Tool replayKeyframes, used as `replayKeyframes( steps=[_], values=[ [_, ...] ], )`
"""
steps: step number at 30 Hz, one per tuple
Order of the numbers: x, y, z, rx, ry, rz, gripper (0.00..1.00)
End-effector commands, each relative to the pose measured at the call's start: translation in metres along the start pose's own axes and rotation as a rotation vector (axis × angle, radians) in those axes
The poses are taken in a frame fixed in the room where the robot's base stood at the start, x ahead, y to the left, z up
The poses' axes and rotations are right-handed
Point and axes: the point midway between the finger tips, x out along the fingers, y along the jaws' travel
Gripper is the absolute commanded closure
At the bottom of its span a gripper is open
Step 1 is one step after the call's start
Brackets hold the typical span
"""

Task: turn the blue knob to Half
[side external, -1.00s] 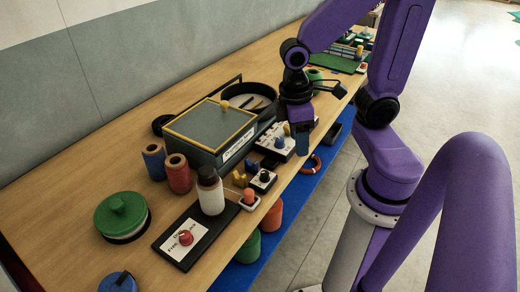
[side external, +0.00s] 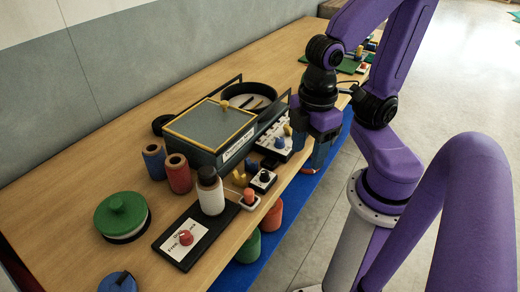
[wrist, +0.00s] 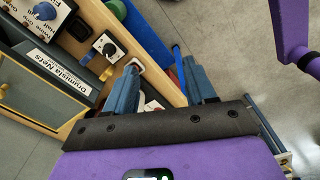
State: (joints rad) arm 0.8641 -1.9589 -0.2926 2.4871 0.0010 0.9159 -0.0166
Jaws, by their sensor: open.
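Which mark the knob points at is too small to tell. My gripper (side external: 312,163) hangs at the table's front edge, to the right of the panel and apart from the knob. In the wrist view my gripper's two blue fingers (wrist: 163,86) are spread, with nothing held between them.
The labelled grey box (side external: 205,130) stands behind. A white bottle (side external: 210,190) stands to the left. Open floor lies to the right.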

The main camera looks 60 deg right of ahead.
Motion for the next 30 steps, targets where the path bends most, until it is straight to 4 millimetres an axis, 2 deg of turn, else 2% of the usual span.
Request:
replayKeyframes(
  steps=[8, 21, 30],
  values=[
    [-0.003, 0.009, -0.022, -0.029, -0.003, 0.002, 0.45],
    [-0.007, 0.025, -0.075, -0.101, -0.005, 0.007, 0.45],
    [-0.009, 0.03, -0.095, -0.128, -0.007, 0.008, 0.45]
  ],
)
